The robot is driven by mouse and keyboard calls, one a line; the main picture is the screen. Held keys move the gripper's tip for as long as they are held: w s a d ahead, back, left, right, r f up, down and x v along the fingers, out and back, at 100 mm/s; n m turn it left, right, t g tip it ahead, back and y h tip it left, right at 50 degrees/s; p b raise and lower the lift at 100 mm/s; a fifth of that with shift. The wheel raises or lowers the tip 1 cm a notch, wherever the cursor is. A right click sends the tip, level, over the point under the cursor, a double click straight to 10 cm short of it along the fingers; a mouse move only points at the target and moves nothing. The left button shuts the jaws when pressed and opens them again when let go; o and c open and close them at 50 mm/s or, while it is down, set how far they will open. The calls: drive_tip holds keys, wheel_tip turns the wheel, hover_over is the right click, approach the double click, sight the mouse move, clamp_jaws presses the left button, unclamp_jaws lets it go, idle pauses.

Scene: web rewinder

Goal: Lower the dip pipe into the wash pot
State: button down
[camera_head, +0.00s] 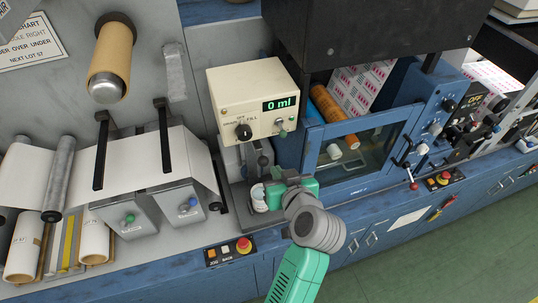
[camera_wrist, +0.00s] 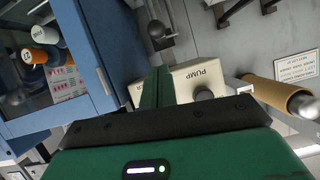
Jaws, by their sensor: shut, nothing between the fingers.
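A small white pot (camera_head: 259,198), which looks like the wash pot, stands below the cream pump box (camera_head: 255,98). My gripper (camera_head: 277,188) is at its right side, at about rim height, and partly covers it; I cannot tell whether they touch. In the wrist view my green fingers (camera_wrist: 160,88) are together with nothing between them. A dark ball-ended lever (camera_head: 263,161) is behind the pot under the pump box; it also shows in the wrist view (camera_wrist: 157,30). I cannot make out the dip pipe clearly. The pot is not seen in the wrist view.
The pump display reads 0 ml. A blue windowed cabinet (camera_head: 312,158) stands close at the right of my gripper. Two grey units (camera_head: 136,212) with a paper web are at the left. A red stop button (camera_head: 243,245) is on the front ledge.

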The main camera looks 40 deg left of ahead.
drive_tip(key=p+x, duration=0.1)
drive_tip(key=x, duration=0.8)
drive_tip(key=shift+w+a, duration=0.15)
drive_tip(key=shift+a, duration=0.05)
drive_tip(key=shift+f, duration=0.15)
wheel_tip(320, 180, down, 18)
drive_tip(key=b, duration=1.7)
drive_tip(key=p+v, duration=0.5)
drive_tip(key=v, duration=0.5)
drive_tip(key=shift+r, duration=0.35)
